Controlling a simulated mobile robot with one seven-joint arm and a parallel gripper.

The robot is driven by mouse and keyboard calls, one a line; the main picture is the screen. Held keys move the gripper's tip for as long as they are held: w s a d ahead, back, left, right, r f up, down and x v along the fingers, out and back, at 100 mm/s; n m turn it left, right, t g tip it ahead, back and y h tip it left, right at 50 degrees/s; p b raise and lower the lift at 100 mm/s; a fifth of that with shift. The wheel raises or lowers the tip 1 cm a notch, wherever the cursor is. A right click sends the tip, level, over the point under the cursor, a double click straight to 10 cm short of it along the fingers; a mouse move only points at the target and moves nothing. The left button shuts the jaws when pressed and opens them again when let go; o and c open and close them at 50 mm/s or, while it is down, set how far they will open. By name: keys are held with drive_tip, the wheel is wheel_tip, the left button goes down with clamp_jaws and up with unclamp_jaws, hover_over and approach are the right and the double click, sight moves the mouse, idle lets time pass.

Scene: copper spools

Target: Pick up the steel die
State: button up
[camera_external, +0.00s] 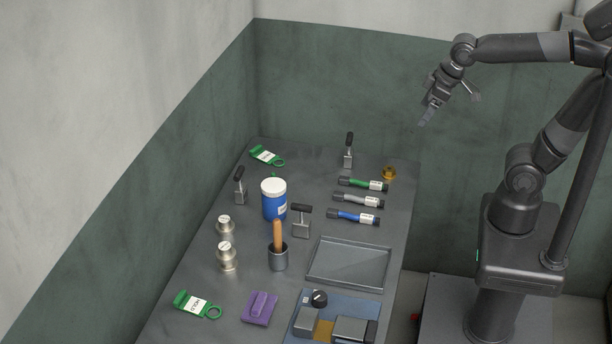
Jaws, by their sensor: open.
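Three small grey metal blocks with black handles stand upright on the dark table (205,290). They look like steel dies or hand stamps, and I cannot tell which one the task names. One block (347,159) is near the far edge, one block (240,196) is at the left, and one block (300,228) is near the middle, right of a blue tub. My gripper (426,117) is open and empty, raised in the air beyond the table's right edge, pointing down and left. It touches nothing.
Green, grey and blue markers (358,200) lie at the right, near a brass piece (389,173). The blue tub (273,205), a cup (278,260) with a wooden handle, two metal jars (227,260), a shallow tray (320,262) and a blue fixture (345,302) crowd the table. Walls enclose its left and back.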

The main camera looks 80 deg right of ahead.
drive_tip(key=w+d+f+g, duration=0.2)
drive_tip(key=w+d, duration=0.3)
drive_tip(key=w, duration=0.4)
drive_tip(key=g, duration=0.3)
approach(349, 136)
drive_tip(key=shift+s+f+n, duration=0.4)
drive_tip(key=shift+s+f, duration=0.05)
drive_tip(key=shift+s, duration=0.3)
wheel_tip(349, 136, down, 5)
drive_tip(key=shift+w+d+f, duration=0.1)
drive_tip(key=shift+d+f, duration=0.05)
drive_tip(key=shift+f, duration=0.05)
drive_tip(key=shift+w+f, duration=0.2)
drive_tip(key=shift+f, duration=1.25)
drive_tip(key=shift+w+f, duration=0.2)
drive_tip(key=shift+f, duration=1.3)
drive_tip(key=shift+c, duration=0.4)
drive_tip(key=c, duration=1.3)
drive_tip(key=shift+r, duration=0.1)
drive_tip(key=shift+c, duration=0.7)
